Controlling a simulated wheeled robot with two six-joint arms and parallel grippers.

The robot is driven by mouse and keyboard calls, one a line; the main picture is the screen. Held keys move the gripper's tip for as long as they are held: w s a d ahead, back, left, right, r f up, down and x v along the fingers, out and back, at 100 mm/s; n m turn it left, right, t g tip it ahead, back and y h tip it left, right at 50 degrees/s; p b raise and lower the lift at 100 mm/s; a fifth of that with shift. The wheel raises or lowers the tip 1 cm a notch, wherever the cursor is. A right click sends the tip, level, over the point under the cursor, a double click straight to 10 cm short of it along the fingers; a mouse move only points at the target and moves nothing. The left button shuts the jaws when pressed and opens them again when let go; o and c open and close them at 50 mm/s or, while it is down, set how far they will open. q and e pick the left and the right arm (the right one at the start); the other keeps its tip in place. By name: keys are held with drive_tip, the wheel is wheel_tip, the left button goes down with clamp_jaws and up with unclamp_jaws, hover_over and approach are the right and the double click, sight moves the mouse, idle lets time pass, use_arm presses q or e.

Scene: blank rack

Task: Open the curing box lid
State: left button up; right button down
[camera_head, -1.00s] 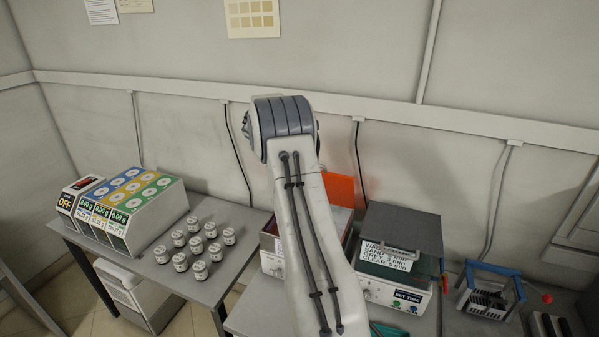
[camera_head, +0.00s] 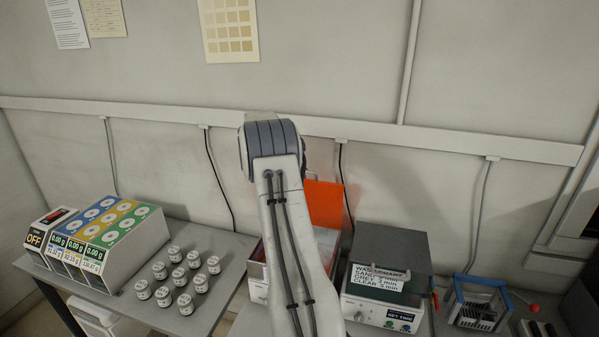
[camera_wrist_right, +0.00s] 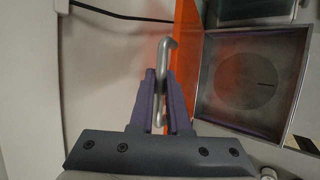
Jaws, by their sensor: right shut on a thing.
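The curing box (camera_head: 256,290) stands on the bench behind my right arm, which hides much of it. Its orange lid (camera_head: 325,204) stands raised at the back of the box. The wrist view shows the lid edge-on (camera_wrist_right: 187,50) beside the open box (camera_wrist_right: 285,110), with a round plate visible inside. My right gripper (camera_wrist_right: 161,80) is shut on the lid's metal handle (camera_wrist_right: 163,58). Its fingers are hidden behind the arm in the head view. My left gripper is not in view.
A grey-lidded device (camera_head: 392,249) with a label card stands right of the box. A blue-framed rack (camera_head: 480,300) is farther right. Several small jars (camera_head: 180,277) and a coloured dispenser unit (camera_head: 105,240) stand on the left table. The wall is close behind the lid.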

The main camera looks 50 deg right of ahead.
drive_tip(key=c, duration=1)
unclamp_jaws()
drive_tip(key=shift+f, duration=0.1)
drive_tip(key=shift+o, duration=0.6)
drive_tip(key=shift+a+f, duration=0.1)
drive_tip(key=shift+f, duration=0.05)
drive_tip(key=shift+a, duration=0.1)
drive_tip(key=b+v, duration=0.4)
drive_tip(key=v, duration=0.6)
drive_tip(key=shift+r, duration=0.5)
drive_tip(key=shift+a, duration=0.1)
